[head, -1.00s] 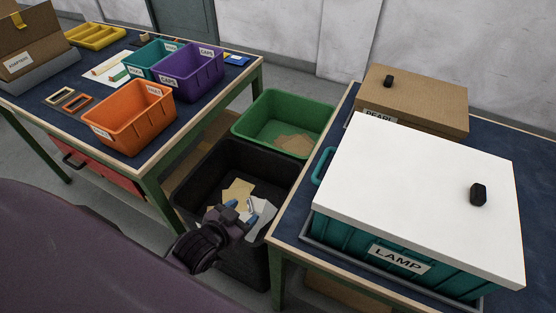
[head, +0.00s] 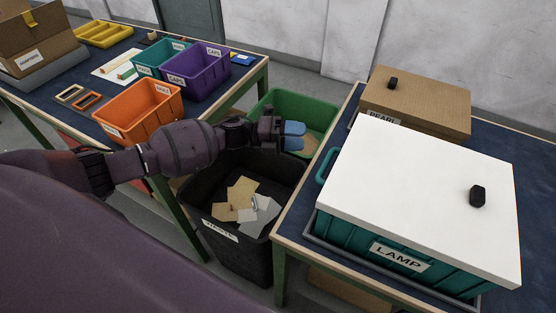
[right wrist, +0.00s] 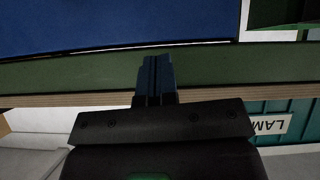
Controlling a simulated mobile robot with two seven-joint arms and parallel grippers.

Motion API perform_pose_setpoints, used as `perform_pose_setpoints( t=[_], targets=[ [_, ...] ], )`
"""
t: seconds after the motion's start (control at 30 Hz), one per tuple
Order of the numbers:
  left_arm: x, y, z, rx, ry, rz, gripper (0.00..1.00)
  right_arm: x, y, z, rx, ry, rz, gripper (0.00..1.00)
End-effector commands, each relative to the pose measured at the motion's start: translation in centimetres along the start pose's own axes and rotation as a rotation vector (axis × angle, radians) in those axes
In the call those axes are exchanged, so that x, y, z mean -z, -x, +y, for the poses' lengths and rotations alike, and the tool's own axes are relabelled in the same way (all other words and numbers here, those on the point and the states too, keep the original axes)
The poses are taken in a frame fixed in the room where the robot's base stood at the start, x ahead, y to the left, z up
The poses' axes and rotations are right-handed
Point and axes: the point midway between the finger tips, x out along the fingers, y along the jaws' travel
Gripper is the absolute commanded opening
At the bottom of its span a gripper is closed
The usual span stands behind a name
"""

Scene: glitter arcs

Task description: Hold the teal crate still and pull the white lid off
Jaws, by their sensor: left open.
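The teal crate (head: 340,232), labelled LAMP, sits on the right-hand table in a grey frame. The white lid (head: 415,195) lies flat over its top and has a black knob (head: 477,196) near its right side. A teal handle (head: 323,168) sticks out at the crate's left side. My left gripper (head: 294,136) is open and empty, left of the handle and apart from it, in front of the green bin. In the right wrist view, my right gripper (right wrist: 156,75) has its blue fingers together with nothing visible between them. Part of the teal crate (right wrist: 300,108) shows at right there.
A cardboard box (head: 420,103) labelled PEARL stands behind the crate. A black waste bin (head: 250,265) and a green bin (head: 265,102) stand between the tables. The left table holds an orange bin (head: 140,115), a purple bin (head: 197,72) and a teal bin (head: 148,62).

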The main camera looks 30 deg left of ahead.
Motion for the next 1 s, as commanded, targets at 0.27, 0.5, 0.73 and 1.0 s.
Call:
perform_pose_setpoints(
  t=[0.27, 0.5, 0.73, 1.0],
  targets=[
    [5.4, 3.4, 2.0, 0.073, -0.231, 0.335, 0.59, -0.3, 0.0, 0.0, 0.000, -0.001, -0.002, 0.00],
    [6.9, 3.8, 1.3, 0.150, -0.328, 0.418, 0.59, -0.2, 0.0, -0.1, 0.000, -0.003, 0.000, 0.00],
    [7.7, 1.7, 0.9, 0.152, -0.332, 0.415, 0.59, 0.4, 0.2, -0.1, -0.001, -0.007, 0.006, 0.00],
    [9.5, -2.2, 0.6, 0.152, -0.331, 0.415, 0.59, 0.9, 0.5, 0.0, -0.002, -0.008, 0.007, 0.00]
  ],
)
